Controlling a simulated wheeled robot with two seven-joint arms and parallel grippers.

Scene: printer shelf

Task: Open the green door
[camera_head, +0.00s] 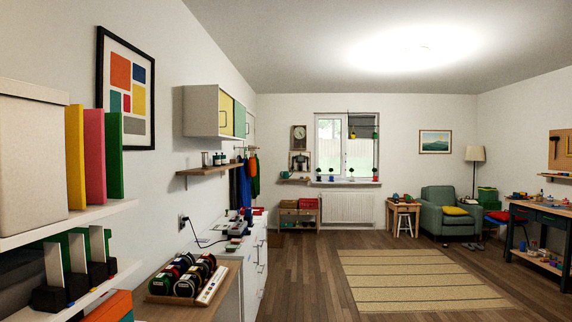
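The green door (239,119) is a pale green panel on the front of a white wall cabinet (202,110), high on the left wall. It looks closed, seen at a steep angle. A yellow door (226,114) with a dark handle sits beside it on the nearer side. A whitish panel (250,125) shows on the farther side. Neither of my grippers is in view.
A wooden wall shelf (208,170) with small jars hangs below the cabinet. White drawers (252,277) with cluttered tops stand along the left wall. A shelf (80,222) with books is close at left. The wooden floor (305,270) and striped rug (420,280) are clear.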

